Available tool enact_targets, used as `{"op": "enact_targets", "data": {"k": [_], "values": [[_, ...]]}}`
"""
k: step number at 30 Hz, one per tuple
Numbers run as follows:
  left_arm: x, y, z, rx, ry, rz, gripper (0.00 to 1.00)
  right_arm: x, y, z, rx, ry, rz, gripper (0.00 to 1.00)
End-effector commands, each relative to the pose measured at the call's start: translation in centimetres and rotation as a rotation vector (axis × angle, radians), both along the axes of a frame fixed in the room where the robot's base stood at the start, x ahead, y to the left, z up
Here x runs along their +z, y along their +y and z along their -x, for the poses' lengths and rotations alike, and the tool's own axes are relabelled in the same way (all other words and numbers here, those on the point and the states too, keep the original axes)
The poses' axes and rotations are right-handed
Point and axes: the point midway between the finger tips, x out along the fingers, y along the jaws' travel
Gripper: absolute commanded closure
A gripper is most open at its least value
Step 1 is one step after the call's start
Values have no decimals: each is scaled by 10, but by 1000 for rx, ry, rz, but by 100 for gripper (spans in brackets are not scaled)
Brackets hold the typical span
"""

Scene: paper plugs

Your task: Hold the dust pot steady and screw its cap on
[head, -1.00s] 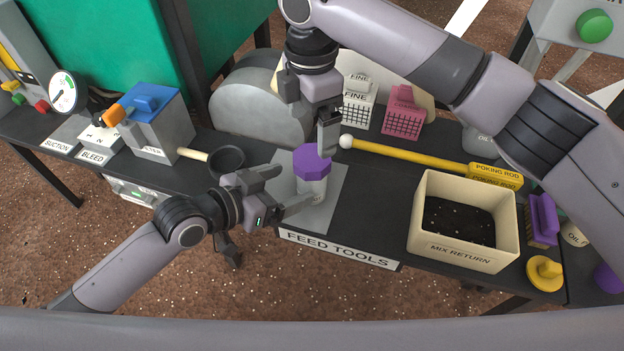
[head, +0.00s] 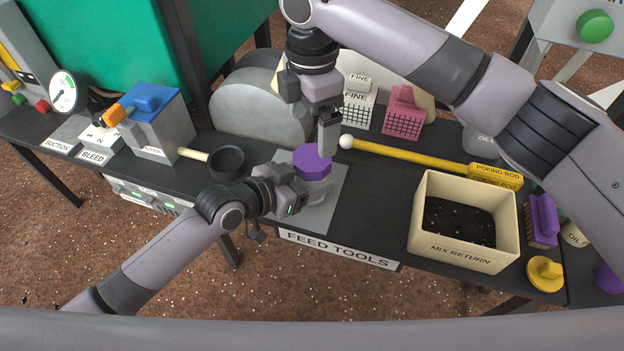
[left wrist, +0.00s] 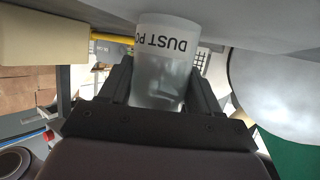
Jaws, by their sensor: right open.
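The dust pot (head: 319,190), a clear pot with a white label band, stands on the grey mat (head: 325,215) of the feed tools table. The purple eight-sided cap (head: 311,163) is at its top; I cannot tell how firmly it sits. My left gripper (head: 304,195) is around the pot's body from the left. In the left wrist view, the pot (left wrist: 160,75) is between its two fingers, which look closed against its sides; the cap is out of that view. My right gripper (head: 326,148) points down from above, open, a finger beside the cap's far right edge.
A black cup with a pale handle (head: 228,160) stands left of the mat. The yellow poking rod (head: 410,158) lies behind right. The mix return box (head: 465,255) stands at right. Fine (head: 357,108) and pink (head: 403,120) baskets stand behind.

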Motion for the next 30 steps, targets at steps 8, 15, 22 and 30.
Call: {"op": "enact_targets", "data": {"k": [8,15,22,30], "values": [[0,0,0,0,0,0,100,0,0,0,7,0,0,2],[0,0,0,0,0,0,100,0,0,0,198,0,0,2],[0,0,0,1,0,-1,100,0,0,0,518,1,-1,2],[0,0,0,0,1,-1,100,0,0,0,753,1,0,2]]}}
